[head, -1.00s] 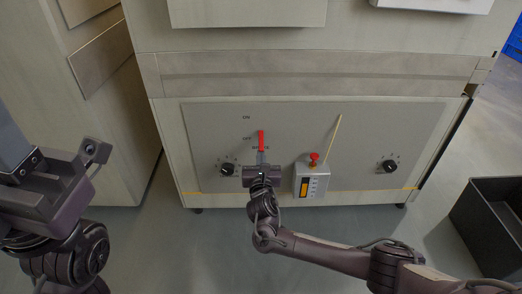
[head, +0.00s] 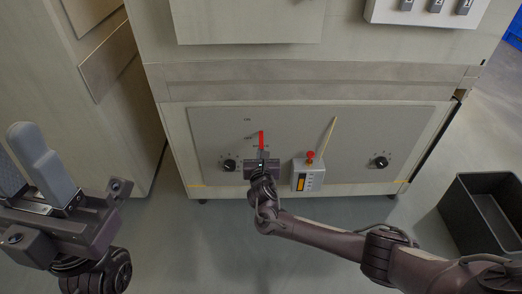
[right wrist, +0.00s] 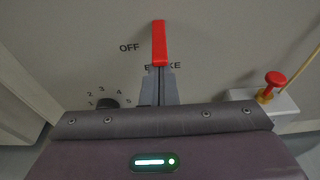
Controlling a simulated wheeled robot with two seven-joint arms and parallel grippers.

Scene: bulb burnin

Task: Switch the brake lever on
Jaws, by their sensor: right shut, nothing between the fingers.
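The red brake lever (head: 262,139) stands out from the grey panel (head: 215,125). In the head view, the ON label is above it and OFF is beside it. The red lever (right wrist: 158,42) also shows in the right wrist view, next to OFF and covering part of the word BRAKE. My right gripper (head: 262,155) is shut and empty, its fingertips (right wrist: 160,70) right at the lever's lower end. I cannot tell if they touch it. My left gripper (head: 14,140) is at the far left, away from the panel, its fingers apart with nothing between them.
A black knob (head: 230,165) is left of the lever and another knob (head: 381,162) is at the right. A grey box (head: 308,177) with a red button (head: 310,156) is right of my gripper. A yellow rod (head: 328,133) leans there. A dark bin (head: 482,210) stands on the floor at right.

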